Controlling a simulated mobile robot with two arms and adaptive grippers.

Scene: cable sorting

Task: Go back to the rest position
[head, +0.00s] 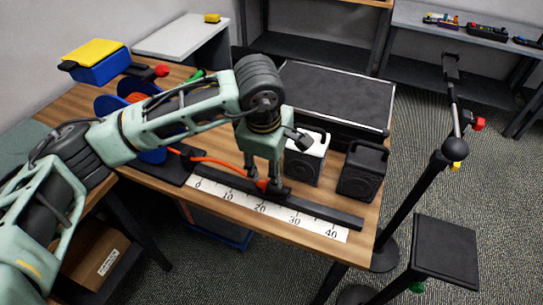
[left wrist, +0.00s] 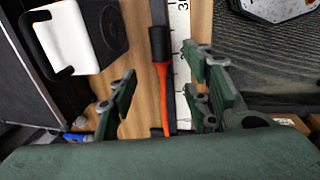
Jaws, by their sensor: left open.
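My left gripper (head: 262,182) is over the wooden table (head: 158,177), pointing down with its fingers apart, near the middle of the white ruler strip (head: 218,196). In the left wrist view the two green fingers (left wrist: 163,84) stand wide open. An orange cable (left wrist: 163,98) with a black end (left wrist: 159,44) lies between and beyond them, beside the ruler (left wrist: 180,60). In the head view the orange cable (head: 212,160) runs from the blue reel (head: 108,105) to the fingertips; contact there cannot be told. My right gripper is not in view.
A large black-topped case (head: 335,98) is behind. A blue bin with a yellow lid (head: 95,52) is at the back left. A black stand (head: 405,205) is right.

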